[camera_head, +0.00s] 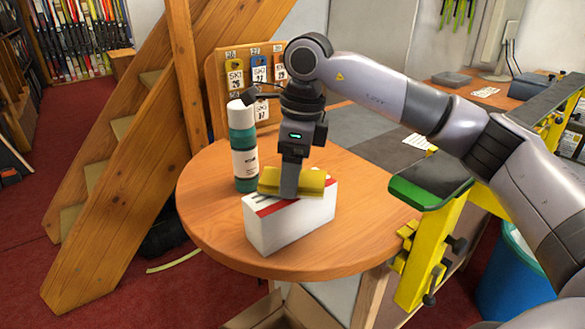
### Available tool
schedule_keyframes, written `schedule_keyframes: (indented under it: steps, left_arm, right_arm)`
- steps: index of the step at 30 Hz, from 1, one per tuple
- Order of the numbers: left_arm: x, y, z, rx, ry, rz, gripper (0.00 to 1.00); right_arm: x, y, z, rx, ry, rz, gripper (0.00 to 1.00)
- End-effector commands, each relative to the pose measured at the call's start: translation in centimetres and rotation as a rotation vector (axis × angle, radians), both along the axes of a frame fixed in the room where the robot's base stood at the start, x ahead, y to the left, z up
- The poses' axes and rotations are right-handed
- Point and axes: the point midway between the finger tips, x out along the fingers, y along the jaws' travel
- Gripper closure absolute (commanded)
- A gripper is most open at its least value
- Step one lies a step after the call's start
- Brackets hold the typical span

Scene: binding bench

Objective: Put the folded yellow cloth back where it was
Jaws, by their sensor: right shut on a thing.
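The folded yellow cloth (312,184) is at the top of a white box with a red stripe (291,229) on the round wooden table (215,228). My right gripper (289,188) points down and is shut on the cloth, with a finger across its middle. The cloth sits at or just above the box top; I cannot tell whether it touches. My left gripper is not in view.
A teal bottle with a white cap (243,146) stands close to the left of the box. Behind it is a wooden board with numbered tags (237,77). A yellow and green stand (430,235) is at the right. The table's front left is clear.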

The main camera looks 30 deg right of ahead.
Motion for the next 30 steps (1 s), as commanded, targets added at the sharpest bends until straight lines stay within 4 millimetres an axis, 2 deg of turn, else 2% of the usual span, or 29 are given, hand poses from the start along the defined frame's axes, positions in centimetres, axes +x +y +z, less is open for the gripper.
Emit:
schedule_keyframes:
  steps: [5,6,8,9,20,23,30]
  left_arm:
    - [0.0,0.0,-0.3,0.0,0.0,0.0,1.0]
    - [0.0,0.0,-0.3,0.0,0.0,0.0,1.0]
    - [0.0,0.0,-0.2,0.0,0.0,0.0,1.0]
    - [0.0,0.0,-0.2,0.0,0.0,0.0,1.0]
    - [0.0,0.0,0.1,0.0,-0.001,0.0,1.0]
    - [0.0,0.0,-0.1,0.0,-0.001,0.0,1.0]
    - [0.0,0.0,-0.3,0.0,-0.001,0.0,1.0]
  right_arm:
    - [0.0,0.0,-0.3,0.0,0.0,0.0,0.57]
    - [0.0,0.0,-0.3,0.0,0.0,0.0,0.26]
    - [0.0,0.0,-0.2,0.0,0.0,0.0,0.06]
    - [0.0,0.0,-0.2,0.0,0.0,0.001,0.03]
    - [0.0,0.0,0.4,0.0,-0.001,0.001,0.03]
    - [0.0,-0.1,1.6,0.001,-0.004,0.001,0.03]
    - [-0.4,-0.6,6.9,0.002,-0.004,0.001,0.03]
